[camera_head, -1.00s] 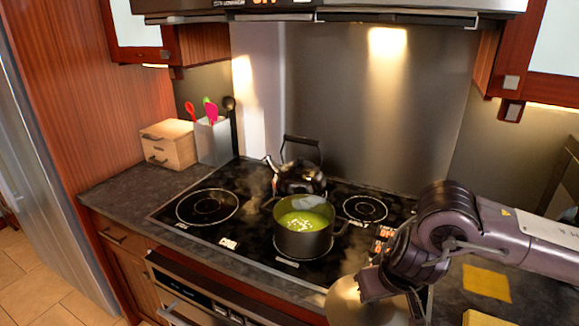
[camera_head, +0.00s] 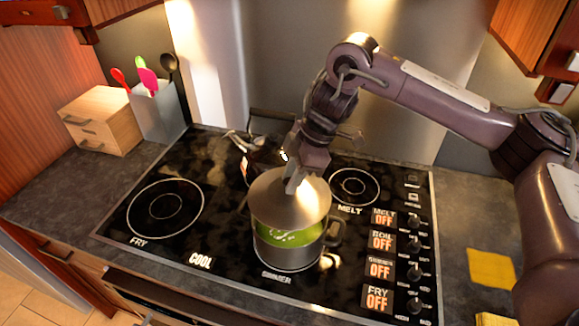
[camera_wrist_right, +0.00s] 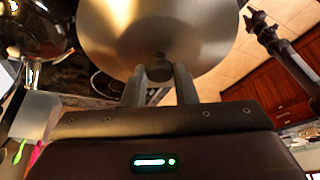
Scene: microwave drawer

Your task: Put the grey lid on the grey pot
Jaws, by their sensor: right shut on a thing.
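The grey pot (camera_head: 287,256) stands on the front middle burner of the cooktop, with green soup showing in a band below the lid. My right gripper (camera_head: 293,184) is shut on the knob of the grey lid (camera_head: 275,208) and holds it over the pot. The lid looks tilted, and a gap shows between its front edge and the pot rim. In the right wrist view the lid (camera_wrist_right: 150,28) fills the top, with its dark knob between the fingers (camera_wrist_right: 160,75). The lid hides the back of the pot rim.
A dark kettle (camera_head: 262,160) stands close behind the pot, partly hidden by my right gripper. A utensil holder (camera_head: 156,112) and a wooden box (camera_head: 100,118) stand at the back left. The left burner (camera_head: 165,208) is bare. Yellow cloths (camera_head: 492,268) lie on the right counter.

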